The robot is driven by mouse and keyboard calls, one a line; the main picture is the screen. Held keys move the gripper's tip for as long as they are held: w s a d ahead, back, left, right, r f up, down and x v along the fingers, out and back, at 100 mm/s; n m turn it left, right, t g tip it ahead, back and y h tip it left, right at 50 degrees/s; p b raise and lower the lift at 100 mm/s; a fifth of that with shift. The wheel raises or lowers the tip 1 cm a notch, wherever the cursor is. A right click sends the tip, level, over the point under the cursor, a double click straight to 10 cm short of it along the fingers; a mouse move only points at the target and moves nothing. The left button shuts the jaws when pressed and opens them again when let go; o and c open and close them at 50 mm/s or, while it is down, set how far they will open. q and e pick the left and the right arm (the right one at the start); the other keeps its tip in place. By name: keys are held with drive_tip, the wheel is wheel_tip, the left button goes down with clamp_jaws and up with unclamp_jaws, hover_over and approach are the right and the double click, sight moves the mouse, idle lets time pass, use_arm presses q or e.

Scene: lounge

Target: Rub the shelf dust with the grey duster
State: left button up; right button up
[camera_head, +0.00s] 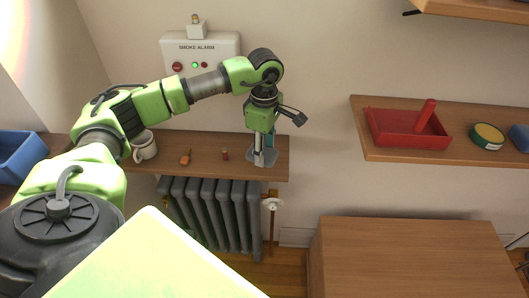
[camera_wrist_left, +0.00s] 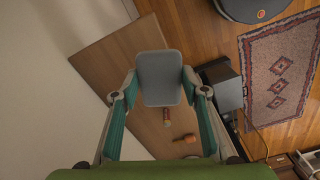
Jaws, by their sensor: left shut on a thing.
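My left gripper (camera_head: 262,154) is shut on the grey duster (camera_head: 268,160), over the right end of the wooden shelf (camera_head: 205,145) above the radiator. In the left wrist view the duster shows as a grey rounded pad (camera_wrist_left: 159,78) between the two fingertips (camera_wrist_left: 158,88), with the shelf (camera_wrist_left: 105,60) behind it. I cannot tell whether the duster touches the shelf. I cannot make out dust on the shelf; the gripper and duster hide part of its right end. My right gripper is in neither view.
On the shelf stand a white mug (camera_head: 146,147), an orange item (camera_head: 186,157) and a small reddish item (camera_head: 225,155). A blue bin (camera_head: 20,155) is at left. A smoke alarm box (camera_head: 199,53) hangs above. A second shelf (camera_head: 385,151) at right holds a red tray (camera_head: 385,127).

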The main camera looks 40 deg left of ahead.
use_arm(q)
drive_tip(key=shift+r, duration=0.2)
drive_tip(key=shift+r+p, duration=0.7)
drive_tip(key=shift+r, duration=0.8)
